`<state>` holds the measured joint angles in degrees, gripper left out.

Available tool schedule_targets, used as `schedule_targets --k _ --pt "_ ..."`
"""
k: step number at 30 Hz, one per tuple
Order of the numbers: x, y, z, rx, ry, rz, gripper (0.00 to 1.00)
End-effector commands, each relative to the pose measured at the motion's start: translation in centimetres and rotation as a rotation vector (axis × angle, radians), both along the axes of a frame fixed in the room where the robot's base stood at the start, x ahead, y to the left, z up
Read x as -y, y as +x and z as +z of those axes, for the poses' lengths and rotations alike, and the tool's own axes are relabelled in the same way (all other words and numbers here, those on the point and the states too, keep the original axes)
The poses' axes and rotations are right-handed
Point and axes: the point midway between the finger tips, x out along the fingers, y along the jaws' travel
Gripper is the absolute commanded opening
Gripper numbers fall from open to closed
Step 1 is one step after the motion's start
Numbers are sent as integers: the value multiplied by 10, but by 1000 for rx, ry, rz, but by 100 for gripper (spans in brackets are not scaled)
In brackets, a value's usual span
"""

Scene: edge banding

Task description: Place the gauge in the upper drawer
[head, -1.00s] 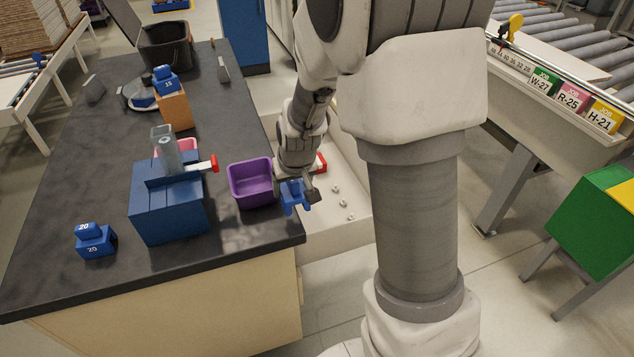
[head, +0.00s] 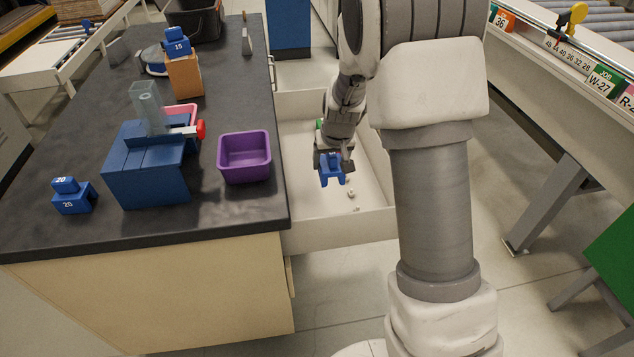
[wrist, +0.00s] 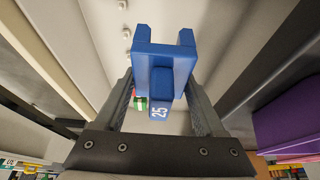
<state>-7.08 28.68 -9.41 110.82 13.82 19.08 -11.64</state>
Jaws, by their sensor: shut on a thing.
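My gripper (head: 332,157) is shut on a blue gauge (head: 331,173) with a forked end. In the wrist view the gauge (wrist: 165,62) sits between the two fingers and bears the number 25. In the head view the gripper and gauge are over the open upper drawer (head: 303,233), which extends from the right side of the dark-topped bench. I cannot tell how far above the drawer floor the gauge is. Several small light pieces (head: 351,194) lie in the drawer. A green item shows partly behind my gripper in the head view.
A purple bin (head: 245,158) stands near the bench's right edge. Beside it are a blue fixture (head: 147,175) with a red-tipped rod, a blue gauge marked 20 (head: 73,197), and an orange block (head: 184,76) with a blue piece marked 15. A roller conveyor stands at right.

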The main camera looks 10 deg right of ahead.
Motion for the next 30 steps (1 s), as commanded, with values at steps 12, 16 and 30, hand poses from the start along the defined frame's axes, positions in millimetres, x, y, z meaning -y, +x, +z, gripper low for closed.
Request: schedule_targets --k 12,16,30 --pt "-2 54 -77 7 -4 15 9" --pt "-2 56 -88 6 -3 15 9" --pt "-2 55 -153 4 -3 14 9"
